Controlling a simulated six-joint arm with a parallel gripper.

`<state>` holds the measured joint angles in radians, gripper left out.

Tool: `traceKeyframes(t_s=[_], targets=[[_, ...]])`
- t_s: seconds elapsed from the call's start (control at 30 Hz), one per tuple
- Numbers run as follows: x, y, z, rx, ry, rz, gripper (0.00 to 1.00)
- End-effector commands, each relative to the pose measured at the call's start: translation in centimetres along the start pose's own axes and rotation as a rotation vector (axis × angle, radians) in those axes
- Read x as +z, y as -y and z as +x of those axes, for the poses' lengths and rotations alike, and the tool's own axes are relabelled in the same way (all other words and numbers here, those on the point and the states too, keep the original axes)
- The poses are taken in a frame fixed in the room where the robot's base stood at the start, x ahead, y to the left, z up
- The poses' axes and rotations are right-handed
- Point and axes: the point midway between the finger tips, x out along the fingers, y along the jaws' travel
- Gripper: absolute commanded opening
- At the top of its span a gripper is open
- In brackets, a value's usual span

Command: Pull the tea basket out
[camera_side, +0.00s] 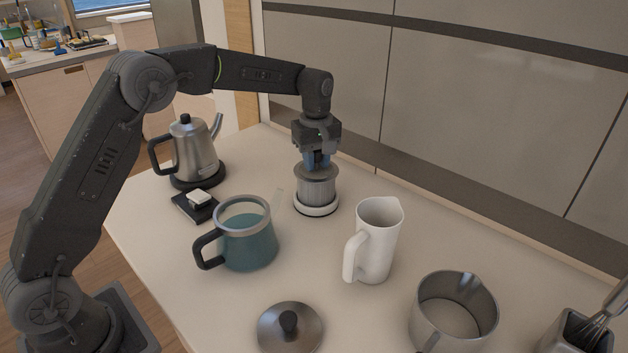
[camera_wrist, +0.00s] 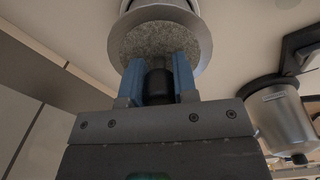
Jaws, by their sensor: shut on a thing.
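The tea basket (camera_side: 318,187), a grey metal cylinder, is upright over a white round dish (camera_side: 317,210) near the back wall. Its bottom appears to be at the dish; any small gap cannot be told. My gripper (camera_side: 317,160) points straight down from above it. In the wrist view the blue fingers (camera_wrist: 159,80) are shut on a black knob above the basket's speckled grey top (camera_wrist: 150,42). The teapot (camera_side: 247,249), with a steel rim, black handle and blue-green body, stands open in front and left of the basket. Its lid (camera_side: 290,331) lies apart at the front.
A steel kettle (camera_side: 194,155) on a black base stands at back left. A small black tray (camera_side: 191,206) with a white piece lies near it. A white pitcher (camera_side: 376,244) and a steel jug (camera_side: 454,308) stand right. A whisk holder (camera_side: 577,335) is at far right.

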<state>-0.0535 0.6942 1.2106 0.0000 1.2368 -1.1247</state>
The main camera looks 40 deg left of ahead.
Motion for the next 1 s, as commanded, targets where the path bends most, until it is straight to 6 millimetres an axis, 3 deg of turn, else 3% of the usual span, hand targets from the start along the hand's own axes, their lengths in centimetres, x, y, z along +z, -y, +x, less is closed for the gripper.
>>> traceKeyframes(t_s=[1.0], targets=[[0.0, 0.0, -1.3, 0.001, 0.000, 0.000, 0.00]])
